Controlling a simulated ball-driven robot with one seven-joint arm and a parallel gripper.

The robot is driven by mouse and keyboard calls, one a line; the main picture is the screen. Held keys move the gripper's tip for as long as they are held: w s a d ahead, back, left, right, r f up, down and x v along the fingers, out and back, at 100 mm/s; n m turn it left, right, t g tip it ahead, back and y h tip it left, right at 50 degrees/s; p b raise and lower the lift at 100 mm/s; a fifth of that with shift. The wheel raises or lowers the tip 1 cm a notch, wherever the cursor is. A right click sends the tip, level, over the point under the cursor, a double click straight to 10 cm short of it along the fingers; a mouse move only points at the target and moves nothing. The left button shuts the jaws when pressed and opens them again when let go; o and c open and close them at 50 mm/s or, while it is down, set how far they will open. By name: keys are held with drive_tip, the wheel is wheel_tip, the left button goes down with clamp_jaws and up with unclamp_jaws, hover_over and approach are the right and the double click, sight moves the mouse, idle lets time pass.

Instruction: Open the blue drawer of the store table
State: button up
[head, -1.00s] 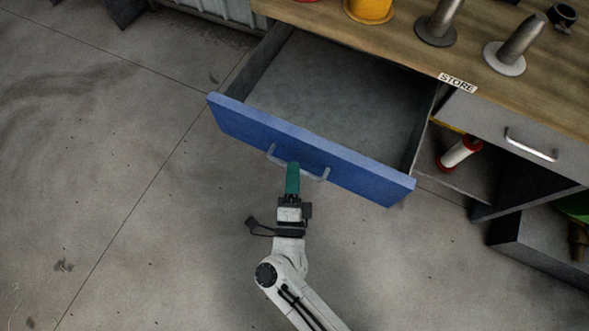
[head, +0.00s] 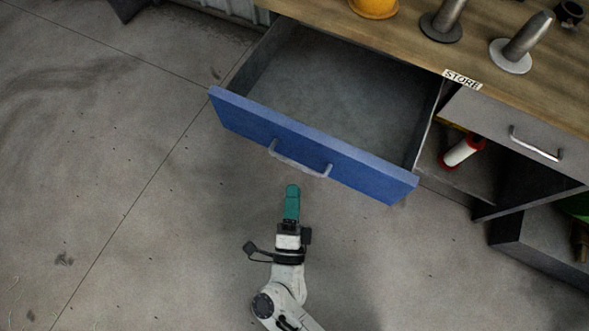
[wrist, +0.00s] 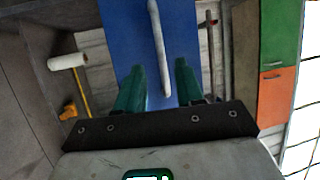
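The blue drawer (head: 235,117) of the store table (head: 400,45) stands pulled far out, and its grey inside is empty. Its grey bar handle (head: 300,160) is on the blue front, and the handle also shows in the wrist view (wrist: 158,45). My gripper (head: 292,190) with green fingers is in front of the drawer, apart from the handle. In the wrist view my two green fingertips (wrist: 160,75) are spread, with a gap between them and nothing held. The handle's lower end lines up with that gap.
A grey drawer (head: 520,135) is shut at the right, above open shelving with a red and white roll (head: 462,152). Metal spindles (head: 520,45) and a yellow object (head: 374,7) stand on the tabletop. The concrete floor at the left is clear.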

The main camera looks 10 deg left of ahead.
drive_tip(key=shift+s+d+f, duration=0.1)
drive_tip(key=shift+s+f, duration=0.1)
drive_tip(key=shift+s, duration=0.9)
drive_tip(key=shift+s+f, duration=0.2)
drive_tip(key=shift+s, duration=0.9)
